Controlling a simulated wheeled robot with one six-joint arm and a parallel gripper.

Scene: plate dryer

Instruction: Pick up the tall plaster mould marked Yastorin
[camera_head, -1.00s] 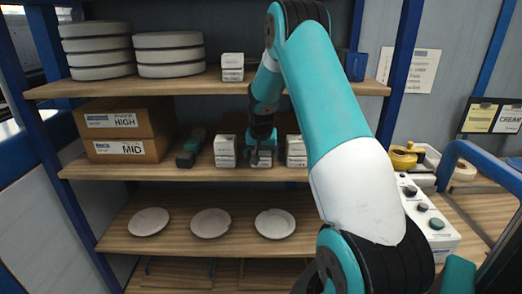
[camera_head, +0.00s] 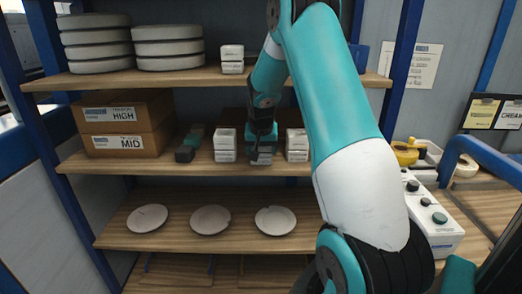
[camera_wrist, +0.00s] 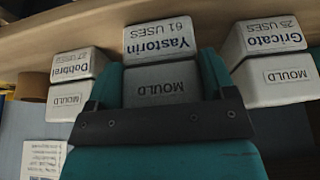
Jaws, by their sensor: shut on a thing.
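The Yastorin mould (camera_wrist: 160,78) is a pale block in the wrist view. Its label reads "Yastorin 61 USES" upside down, with "MOULD" on the adjoining face. My gripper (camera_wrist: 161,88) has one teal finger on each side of it and is shut on it. In the head view my gripper (camera_head: 262,143) is at the middle shelf. The mould there is mostly hidden by the gripper. I cannot tell whether the mould is clear of the shelf.
The upper shelf (camera_head: 205,80) is close above. Plates (camera_head: 210,220) lie below.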

